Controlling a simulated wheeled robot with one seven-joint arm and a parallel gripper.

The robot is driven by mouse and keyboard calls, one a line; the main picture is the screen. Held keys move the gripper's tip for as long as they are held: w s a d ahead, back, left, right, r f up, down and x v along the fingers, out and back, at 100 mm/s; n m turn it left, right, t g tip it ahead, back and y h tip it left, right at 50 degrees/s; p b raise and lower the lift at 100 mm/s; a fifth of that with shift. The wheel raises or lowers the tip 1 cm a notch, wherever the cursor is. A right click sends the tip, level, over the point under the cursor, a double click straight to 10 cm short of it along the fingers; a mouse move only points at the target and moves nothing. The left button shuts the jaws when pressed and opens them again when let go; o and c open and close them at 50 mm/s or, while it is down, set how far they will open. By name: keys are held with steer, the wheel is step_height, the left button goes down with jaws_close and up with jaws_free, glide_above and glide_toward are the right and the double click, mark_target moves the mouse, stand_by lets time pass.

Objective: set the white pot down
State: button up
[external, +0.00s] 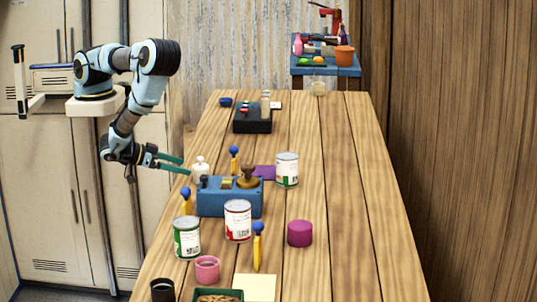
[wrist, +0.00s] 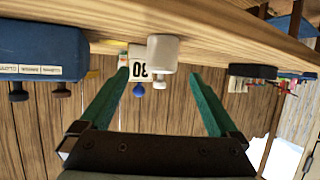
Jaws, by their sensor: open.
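The white pot (external: 201,171), a small rounded vessel with a knob on top, stands upright on the wooden table near its left edge, just behind the blue box. In the wrist view, which is upside down, the white pot (wrist: 162,54) shows ahead, between the lines of the two green fingers. My gripper (external: 186,165) is open, its fingers pointing right toward the pot from the table's left side. In the wrist view my gripper (wrist: 160,78) has its fingertips wide apart with nothing held between them. Whether the fingertips reach the pot is hard to tell.
A blue box (external: 230,203) with knobs stands close in front of the pot. A black box (external: 252,119) stands farther back. The table's right side is mostly clear.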

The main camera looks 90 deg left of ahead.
mark_target(201, 171)
steer(key=b+x, duration=0.1)
steer(key=x, duration=0.2)
steer(key=shift+w+f, duration=0.1)
steer(key=shift+f, duration=0.1)
steer(key=x, duration=0.3)
steer(key=shift+w+a+r, duration=0.1)
steer(key=shift+w+a, duration=0.15)
steer(key=shift+w+a+f, duration=0.15)
steer(key=shift+w+f, duration=0.15)
steer(key=shift+w, duration=0.1)
jaws_close()
stand_by(0.3)
